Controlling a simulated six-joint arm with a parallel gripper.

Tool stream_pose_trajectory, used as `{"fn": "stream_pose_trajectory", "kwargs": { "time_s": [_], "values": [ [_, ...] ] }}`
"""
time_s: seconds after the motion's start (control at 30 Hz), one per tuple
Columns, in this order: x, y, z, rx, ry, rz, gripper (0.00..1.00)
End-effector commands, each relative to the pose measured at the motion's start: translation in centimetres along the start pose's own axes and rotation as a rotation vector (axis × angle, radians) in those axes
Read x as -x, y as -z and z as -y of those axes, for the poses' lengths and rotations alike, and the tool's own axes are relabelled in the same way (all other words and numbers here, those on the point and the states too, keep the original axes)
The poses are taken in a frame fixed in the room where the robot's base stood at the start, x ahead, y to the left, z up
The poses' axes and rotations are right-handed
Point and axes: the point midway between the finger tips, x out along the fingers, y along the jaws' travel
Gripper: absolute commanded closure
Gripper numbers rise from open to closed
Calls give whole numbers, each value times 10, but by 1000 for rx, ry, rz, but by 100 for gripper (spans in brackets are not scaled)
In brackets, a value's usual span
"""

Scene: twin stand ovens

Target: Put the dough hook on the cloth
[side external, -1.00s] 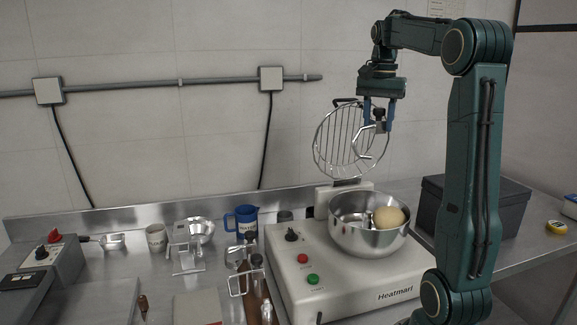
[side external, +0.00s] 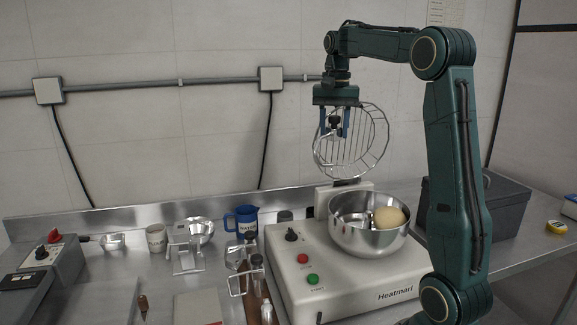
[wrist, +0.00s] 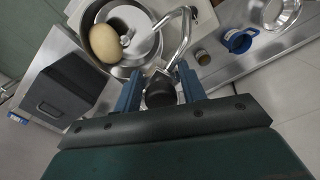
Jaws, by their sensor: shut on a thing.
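My gripper (side external: 334,124) is high above the mixer, in front of the raised wire guard. It is shut on the dough hook, whose dark top (wrist: 160,92) sits between the fingers in the wrist view. The hook's bright curved metal rod reaches beyond the fingertips there. In the side view the hook is hard to tell from the guard wires behind it. I cannot pick out the cloth for certain; a pale flat thing (side external: 198,308) lies at the front edge of the bench, and I cannot tell what it is.
The mixer (side external: 375,280) carries a steel bowl (side external: 350,241) with a dough ball (side external: 391,217). The wire guard (side external: 377,148) stands up behind it. Bottles (side external: 256,283), a blue jug (side external: 243,218) and a cup (side external: 156,238) stand to the left. A dark box (side external: 490,210) is at right.

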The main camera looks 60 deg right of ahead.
Motion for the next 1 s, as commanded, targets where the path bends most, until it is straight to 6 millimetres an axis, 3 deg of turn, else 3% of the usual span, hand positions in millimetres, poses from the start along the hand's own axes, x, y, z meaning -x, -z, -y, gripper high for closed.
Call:
{"fn": "stream_pose_trajectory", "kwargs": {
  "time_s": [0.1, 0.47, 0.77, 1.0],
  "values": [
    [-9, -7, 38, 121, 0, 0, 87],
    [-38, -48, 143, 468, 0, 0, 87],
    [-65, -107, 224, 758, -1, 0, 87],
    [-87, -167, 280, 986, 0, -1, 87]
  ]
}}
